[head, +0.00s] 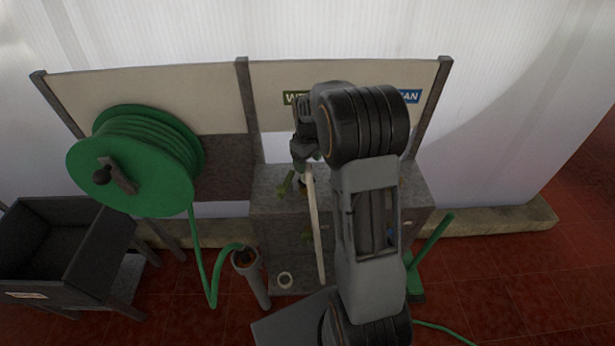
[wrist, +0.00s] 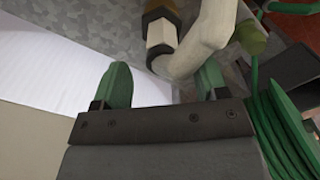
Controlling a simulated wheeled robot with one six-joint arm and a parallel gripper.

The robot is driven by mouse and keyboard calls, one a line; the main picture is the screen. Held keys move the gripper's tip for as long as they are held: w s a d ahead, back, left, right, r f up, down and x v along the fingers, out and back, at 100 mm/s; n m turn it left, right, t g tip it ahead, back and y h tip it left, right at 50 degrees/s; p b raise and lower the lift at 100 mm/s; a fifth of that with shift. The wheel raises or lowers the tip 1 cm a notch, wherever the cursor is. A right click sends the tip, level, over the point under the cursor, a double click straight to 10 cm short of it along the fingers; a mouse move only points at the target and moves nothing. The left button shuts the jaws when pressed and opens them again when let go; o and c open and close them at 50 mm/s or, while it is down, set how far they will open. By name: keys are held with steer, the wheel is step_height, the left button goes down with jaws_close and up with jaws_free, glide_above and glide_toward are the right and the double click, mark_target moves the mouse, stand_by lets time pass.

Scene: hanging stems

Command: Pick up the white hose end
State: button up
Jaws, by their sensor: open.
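My gripper (wrist: 165,85) is open, with one green fingertip on each side in the wrist view. The white hose (wrist: 205,40) shows just beyond the fingertips, bending close to the right one, which partly overlaps it. I cannot tell whether they touch. A fitting (wrist: 161,32) with a pale band, a dark ring and an olive part is beside the bend; how it joins the hose is unclear. In the head view my gripper (head: 306,156) is above the grey cabinet, at the top of the pale hose (head: 316,225), which hangs down its front. My arm hides part of the cabinet.
A green hose reel (head: 130,170) stands at left, its green hose running down to a grey tube (head: 252,278). A dark bin (head: 60,245) is at far left. The grey cabinet (head: 275,225) has a panel behind it. Red floor at right is mostly clear.

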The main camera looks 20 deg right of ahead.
mark_target(307, 174)
steer(key=shift+w+a+f+p, duration=0.1)
steer(key=shift+f+p, duration=0.7)
steer(key=shift+f, duration=2.4)
steer(key=shift+c, duration=0.5)
steer(key=c, duration=0.9)
